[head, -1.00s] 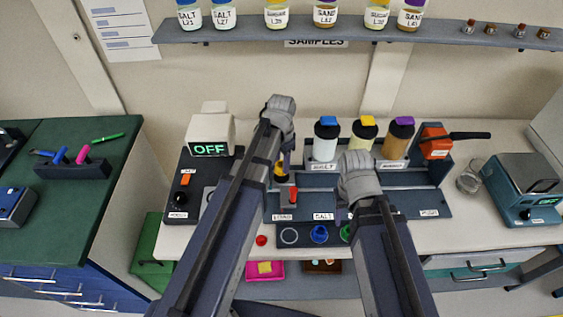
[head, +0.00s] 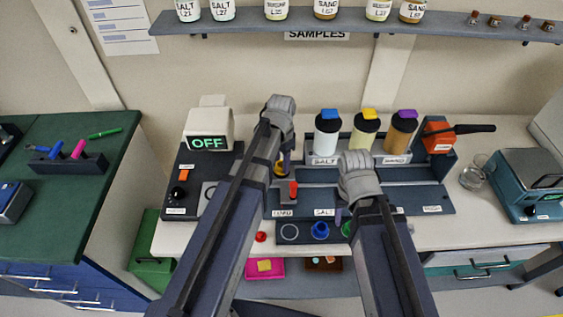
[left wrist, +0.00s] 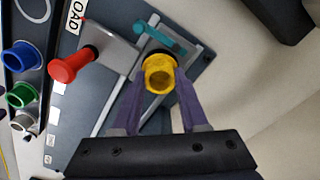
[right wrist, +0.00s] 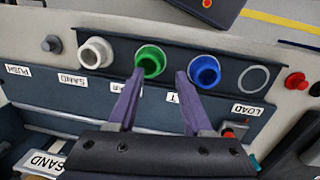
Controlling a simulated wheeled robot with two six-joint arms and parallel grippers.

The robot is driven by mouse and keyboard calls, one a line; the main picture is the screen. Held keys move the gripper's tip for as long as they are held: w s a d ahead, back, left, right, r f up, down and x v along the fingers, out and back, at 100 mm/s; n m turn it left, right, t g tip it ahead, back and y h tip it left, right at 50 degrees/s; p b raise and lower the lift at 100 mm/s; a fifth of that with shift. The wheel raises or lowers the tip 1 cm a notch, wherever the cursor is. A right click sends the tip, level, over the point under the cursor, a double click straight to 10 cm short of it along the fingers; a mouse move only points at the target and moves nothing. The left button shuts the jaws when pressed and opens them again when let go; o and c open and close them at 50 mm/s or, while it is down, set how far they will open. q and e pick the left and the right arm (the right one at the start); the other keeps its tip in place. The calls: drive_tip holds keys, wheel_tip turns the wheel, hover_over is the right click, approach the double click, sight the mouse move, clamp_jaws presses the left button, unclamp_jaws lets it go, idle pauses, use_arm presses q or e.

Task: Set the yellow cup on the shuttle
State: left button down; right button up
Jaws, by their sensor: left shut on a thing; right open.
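The yellow cup (left wrist: 160,73) is held between the purple fingers of my left gripper (left wrist: 163,82). In the head view the cup (head: 280,169) is partly hidden by my left arm. In the left wrist view it overlaps a teal forked piece (left wrist: 155,38) and a grey plate (left wrist: 108,47) with a red knob (left wrist: 75,65). I cannot tell which of these is the shuttle, or whether the cup touches anything. My right gripper (right wrist: 157,85) is open and empty, with its fingertips close to the green cup (right wrist: 150,62) and the blue cup (right wrist: 205,72).
A white cup (right wrist: 95,53) and an empty ring (right wrist: 253,79) share the front strip with the green and blue cups. Capped bottles (head: 327,135) stand behind the rail. A device reading OFF (head: 208,143) stands left. A glass beaker (head: 473,177) stands right.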

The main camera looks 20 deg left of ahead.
use_arm(q)
drive_tip(key=shift+f+b, duration=0.5)
drive_tip(key=shift+f, duration=0.1)
use_arm(e)
drive_tip(key=shift+f, duration=0.55)
use_arm(q)
drive_tip(key=shift+c, duration=1.8)
unclamp_jaws()
drive_tip(key=shift+r, duration=0.15)
use_arm(e)
drive_tip(key=shift+r, duration=0.1)
use_arm(q)
wheel_tip(320, 180, up, 8)
drive_tip(key=p, duration=0.8)
use_arm(e)
wheel_tip(320, 180, up, 8)
use_arm(q)
drive_tip(key=shift+f, duration=0.2)
use_arm(e)
drive_tip(key=shift+f, duration=0.2)
use_arm(q)
drive_tip(key=shift+s+d, duration=0.15)
drive_tip(key=s+d+f+n+y+b, duration=0.1)
drive_tip(key=s+d+n+b, duration=0.1)
drive_tip(key=s+d, duration=0.8)
drive_tip(key=s+n, duration=0.1)
drive_tip(key=s, duration=0.3)
drive_tip(key=shift+f, duration=0.3)
use_arm(e)
drive_tip(key=shift+f, duration=0.85)
